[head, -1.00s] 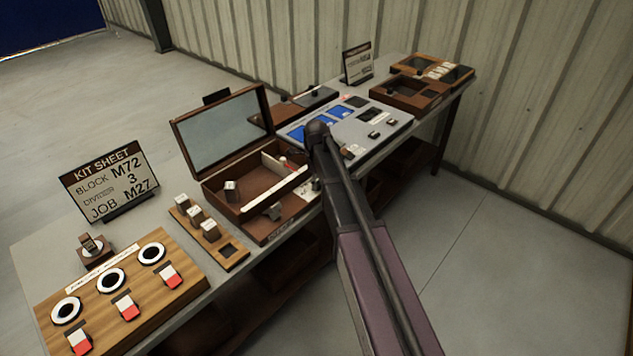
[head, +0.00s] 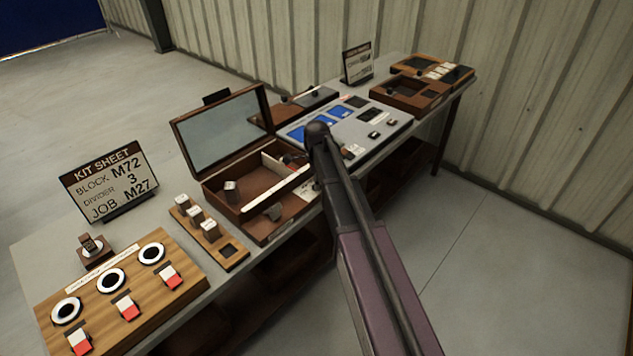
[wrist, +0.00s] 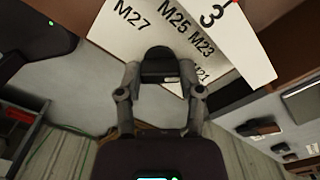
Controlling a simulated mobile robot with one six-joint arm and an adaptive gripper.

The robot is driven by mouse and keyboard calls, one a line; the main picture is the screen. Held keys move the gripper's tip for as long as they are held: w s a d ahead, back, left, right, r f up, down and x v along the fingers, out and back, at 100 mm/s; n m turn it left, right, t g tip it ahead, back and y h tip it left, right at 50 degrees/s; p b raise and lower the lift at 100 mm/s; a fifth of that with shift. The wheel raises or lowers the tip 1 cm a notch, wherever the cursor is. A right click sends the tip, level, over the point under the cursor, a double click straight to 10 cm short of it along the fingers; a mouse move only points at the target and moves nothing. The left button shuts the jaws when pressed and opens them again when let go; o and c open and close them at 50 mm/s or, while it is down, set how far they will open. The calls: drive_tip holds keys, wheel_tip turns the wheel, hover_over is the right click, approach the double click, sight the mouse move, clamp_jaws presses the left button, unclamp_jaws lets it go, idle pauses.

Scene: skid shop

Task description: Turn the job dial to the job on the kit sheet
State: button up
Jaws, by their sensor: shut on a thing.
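The kit sheet (head: 108,181) stands at the left in the head view and reads block M72, divider 3, job M27. In the wrist view, the job dial's white plate (wrist: 125,38) carries M27, M25, M23 and M21. My gripper (wrist: 159,75) is shut on the dark dial knob (wrist: 158,62), with a finger on each side. M27 lies up and left of the knob, M25 above it. The knob's pointing mark cannot be made out. In the head view my arm hides the gripper.
An open wooden box (head: 240,212) with a raised lid stands left of my arm. A white plate marked 3 (wrist: 222,20) with a red pointer is close to the dial. A grey panel (head: 385,140) with blue screens is behind my arm. The front floor is clear.

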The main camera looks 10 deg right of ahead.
drive_tip(key=n, duration=0.5)
drive_tip(key=shift+s+n, duration=0.1)
drive_tip(key=shift+n, duration=0.3)
drive_tip(key=n, duration=1)
drive_tip(key=shift+n, duration=0.4)
drive_tip(key=n, duration=0.5)
drive_tip(key=shift+n, duration=0.4)
drive_tip(key=o, duration=1.1)
drive_tip(key=shift+o, duration=0.2)
drive_tip(key=shift+m, duration=0.3)
